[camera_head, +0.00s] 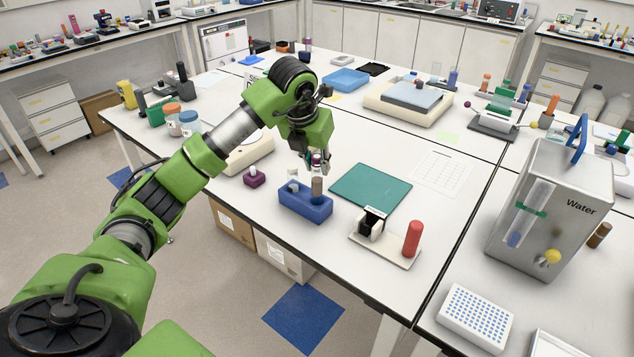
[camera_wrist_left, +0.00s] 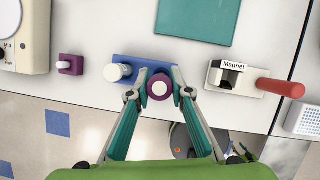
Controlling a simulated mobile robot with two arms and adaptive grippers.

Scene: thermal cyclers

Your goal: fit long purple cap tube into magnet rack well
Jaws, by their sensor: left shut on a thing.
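The long purple cap tube (camera_wrist_left: 158,87) is between the fingers of my left gripper (camera_wrist_left: 160,92), which is shut on it near the cap. In the head view my left gripper (camera_head: 318,165) is over the right part of a blue rack (camera_head: 305,208), and the tube's brownish body (camera_head: 317,188) hangs below the fingers. Its lower end meets the rack in the picture; I cannot tell how deep it sits. The magnet rack (camera_head: 372,222), a pale base with a black block labelled "Magnet" (camera_wrist_left: 233,66) in the wrist view, stands to the right. Its well is not clear. My right gripper is not in view.
A white-capped tube (camera_wrist_left: 118,72) stands in the blue rack's left part. A red cylinder (camera_head: 412,238) rises from the magnet rack's right end. A green mat (camera_head: 370,187) lies behind, and a small purple block (camera_head: 254,178) is to the left. The table's front edge is close.

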